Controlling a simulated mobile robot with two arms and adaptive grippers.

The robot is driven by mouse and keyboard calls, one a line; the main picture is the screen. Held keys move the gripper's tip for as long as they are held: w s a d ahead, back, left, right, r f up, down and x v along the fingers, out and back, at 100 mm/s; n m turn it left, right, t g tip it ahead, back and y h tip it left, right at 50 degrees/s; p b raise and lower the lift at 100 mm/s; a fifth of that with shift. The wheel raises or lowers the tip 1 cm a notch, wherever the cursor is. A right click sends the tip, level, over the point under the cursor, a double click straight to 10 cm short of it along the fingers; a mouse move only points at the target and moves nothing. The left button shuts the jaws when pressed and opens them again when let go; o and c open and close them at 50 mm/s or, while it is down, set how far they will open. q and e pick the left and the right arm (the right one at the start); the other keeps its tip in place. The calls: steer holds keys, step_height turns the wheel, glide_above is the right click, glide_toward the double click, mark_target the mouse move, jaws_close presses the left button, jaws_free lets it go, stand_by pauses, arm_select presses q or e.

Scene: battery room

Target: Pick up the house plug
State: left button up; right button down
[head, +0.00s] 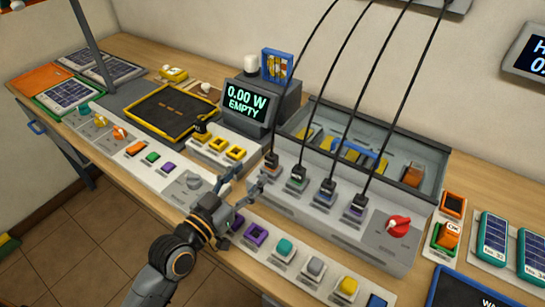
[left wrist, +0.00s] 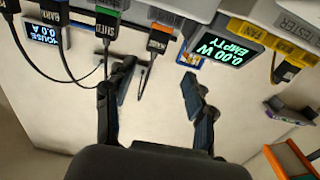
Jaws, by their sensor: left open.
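The orange plug (left wrist: 160,38) and green plug (left wrist: 107,22) show labels in the left wrist view, the orange one too small to read. My left gripper (head: 248,180) is open and empty, just left of the orange plug. Its parted fingers (left wrist: 158,88) show in the left wrist view. My right gripper is not in view.
A meter (head: 247,103) reading 0.00 W EMPTY stands behind the panel's left end. A red knob (head: 398,226) is at its right end. A row of coloured pieces, including a teal one (head: 285,247), lies along the front. Cables rise above the plugs.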

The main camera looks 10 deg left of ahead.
mark_target(269, 158)
arm_select(q)
steer(key=x, duration=0.3)
steer(key=shift+w+d, duration=0.2)
steer(key=shift+w, duration=0.1)
steer(key=shift+w+d+p, duration=0.1)
steer(key=shift+w+p, duration=0.1)
steer(key=shift+p, duration=0.1)
steer(key=x, duration=0.2)
steer(key=p+x, duration=0.1)
steer(key=x, duration=0.1)
steer(key=shift+d, duration=0.35)
steer(key=shift+w+d, duration=0.1)
steer(key=shift+w, duration=0.15)
steer(key=shift+c, duration=0.8)
jaws_close()
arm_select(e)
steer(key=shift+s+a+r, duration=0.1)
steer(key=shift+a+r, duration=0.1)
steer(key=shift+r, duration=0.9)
